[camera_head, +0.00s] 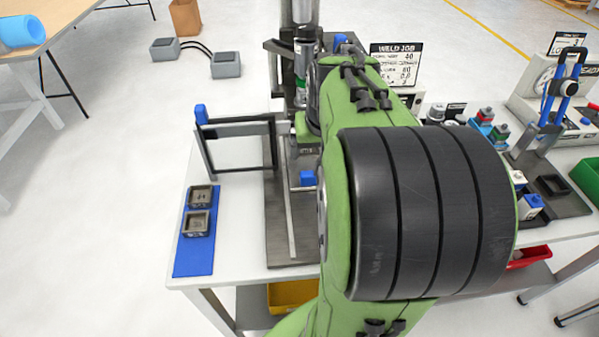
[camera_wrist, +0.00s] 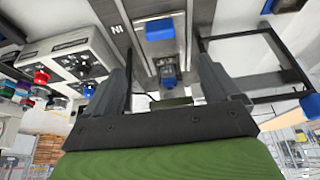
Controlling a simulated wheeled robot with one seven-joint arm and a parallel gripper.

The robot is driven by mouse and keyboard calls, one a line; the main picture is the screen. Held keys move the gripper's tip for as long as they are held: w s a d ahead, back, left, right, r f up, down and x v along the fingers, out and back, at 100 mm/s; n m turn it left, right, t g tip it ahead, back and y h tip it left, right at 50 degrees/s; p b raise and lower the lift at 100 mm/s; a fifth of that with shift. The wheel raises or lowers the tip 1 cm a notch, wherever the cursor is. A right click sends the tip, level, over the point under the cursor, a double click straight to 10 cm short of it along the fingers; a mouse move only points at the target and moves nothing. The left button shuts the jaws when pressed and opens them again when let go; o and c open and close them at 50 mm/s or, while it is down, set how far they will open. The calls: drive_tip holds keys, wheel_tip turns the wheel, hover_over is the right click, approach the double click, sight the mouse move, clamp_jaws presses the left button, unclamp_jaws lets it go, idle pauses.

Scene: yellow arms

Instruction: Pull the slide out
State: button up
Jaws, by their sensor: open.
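The slide appears to be the part with a blue knob (camera_head: 307,178) on a dark base plate (camera_head: 285,250) with a pale rail. In the wrist view a blue block (camera_wrist: 160,30) sits on a grey metal strip beside a dark plate lettered "IN". A second, smaller blue piece (camera_wrist: 168,70) shows between the fingers. I cannot tell which of the two is the knob in the head view. My gripper (camera_wrist: 162,68) is open, its two dark fingers apart, with nothing seen clasped. In the head view my green arm hides the fingers and part of the fixture.
A black frame gate with a blue tip (camera_head: 201,114) stands left of the rail. A blue mat (camera_head: 193,262) holds two small grey square trays at the table's left. Small switch boxes and a blue-handled press (camera_head: 562,90) stand right. A weld job sign (camera_head: 396,62) stands behind.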

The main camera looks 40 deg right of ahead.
drive_tip(key=b+x, duration=0.5)
drive_tip(key=x, duration=1)
drive_tip(key=shift+w+f, duration=0.1)
drive_tip(key=shift+f, duration=0.2)
drive_tip(key=shift+r, duration=0.1)
